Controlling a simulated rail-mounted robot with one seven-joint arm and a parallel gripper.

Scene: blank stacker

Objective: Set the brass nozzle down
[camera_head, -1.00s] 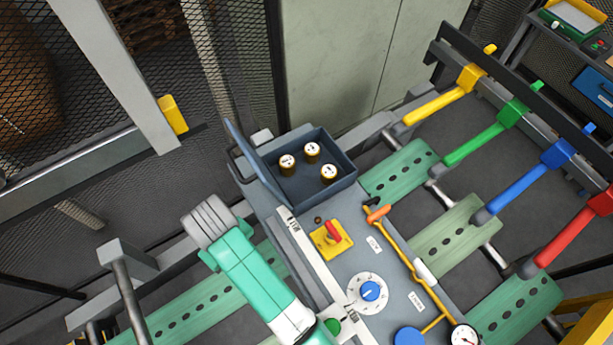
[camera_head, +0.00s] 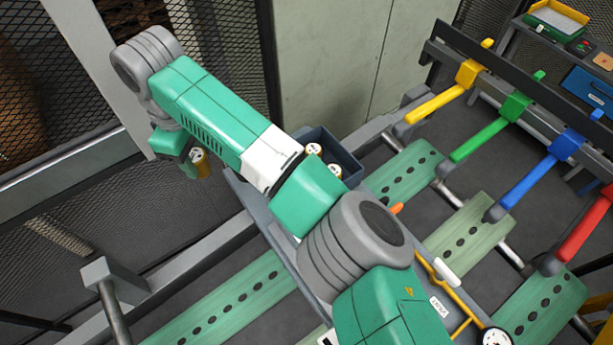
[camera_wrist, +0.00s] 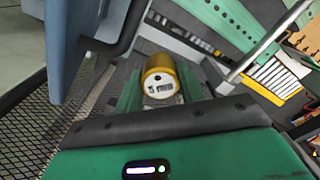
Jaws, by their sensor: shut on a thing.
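The brass nozzle (camera_head: 204,165) is a short brass cylinder with a white printed end. My gripper (camera_head: 192,163) is shut on it and holds it in the air, left of the dark blue box (camera_head: 352,163). In the wrist view the nozzle (camera_wrist: 160,82) sits between the two green fingers, its white labelled end facing the camera. Two similar brass pieces with white tops, a far one (camera_head: 313,149) and a near one (camera_head: 335,169), show in the box. My arm hides the rest of the box and most of the panel beside it.
A mesh fence and a grey post (camera_head: 100,70) stand close by my gripper at the left. Green perforated slats (camera_head: 405,170) and yellow, green, blue and red levers (camera_head: 588,225) fill the right. A grey cabinet (camera_head: 330,60) stands behind the box.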

